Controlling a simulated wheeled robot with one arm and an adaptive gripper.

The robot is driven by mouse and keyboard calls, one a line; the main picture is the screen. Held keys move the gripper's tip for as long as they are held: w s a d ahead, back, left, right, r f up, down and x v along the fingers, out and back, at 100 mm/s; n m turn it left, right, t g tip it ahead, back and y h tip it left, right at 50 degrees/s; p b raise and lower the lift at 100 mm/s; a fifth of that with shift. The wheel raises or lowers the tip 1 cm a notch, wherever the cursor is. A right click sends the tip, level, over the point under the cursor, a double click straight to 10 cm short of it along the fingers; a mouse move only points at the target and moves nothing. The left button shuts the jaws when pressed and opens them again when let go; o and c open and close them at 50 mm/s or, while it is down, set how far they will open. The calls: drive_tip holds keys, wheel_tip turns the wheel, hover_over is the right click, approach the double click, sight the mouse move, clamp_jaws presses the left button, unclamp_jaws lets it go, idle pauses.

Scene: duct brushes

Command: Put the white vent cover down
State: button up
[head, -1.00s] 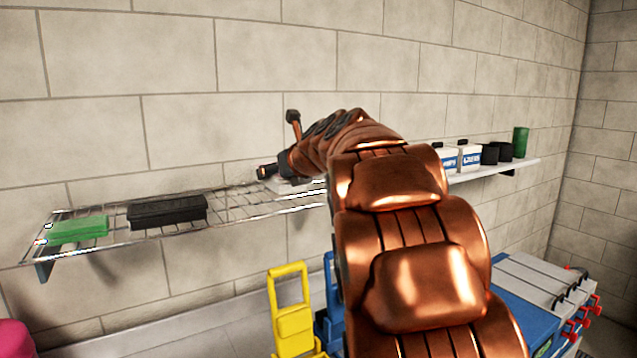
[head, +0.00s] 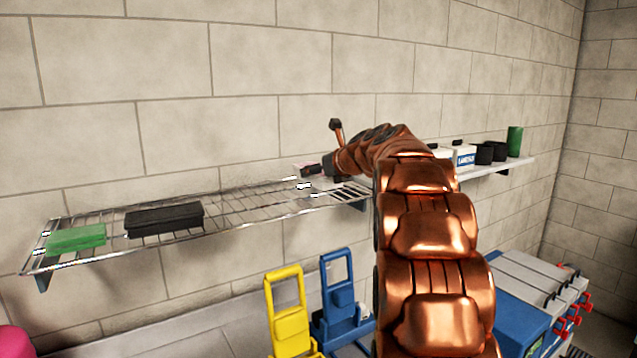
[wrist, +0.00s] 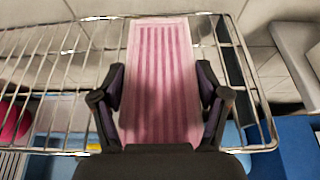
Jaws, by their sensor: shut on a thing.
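My gripper (wrist: 161,88) is shut on a slatted vent cover (wrist: 165,50), with one dark finger at each long side. The cover looks pink in the wrist view, not white. It extends forward from the gripper over the wire rack (wrist: 60,60). In the head view my gripper (head: 318,166) is at the right end of the wire rack (head: 240,205), and only a small pale pink edge of the cover (head: 304,168) shows. I cannot tell whether the cover touches the rack. No white vent cover is clearly visible.
A green block (head: 76,239) and a black block (head: 164,219) lie on the rack's left part; its middle is bare. Yellow (head: 289,325) and blue (head: 340,300) wringer-like items stand below.

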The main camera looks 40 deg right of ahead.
drive_tip(key=shift+d, duration=0.3)
drive_tip(key=shift+f, duration=1.8)
drive_tip(key=shift+a+f, duration=0.1)
drive_tip(key=shift+f, duration=0.05)
drive_tip(key=o, duration=1.5)
drive_tip(key=b+v, duration=0.2)
drive_tip(key=v, duration=1)
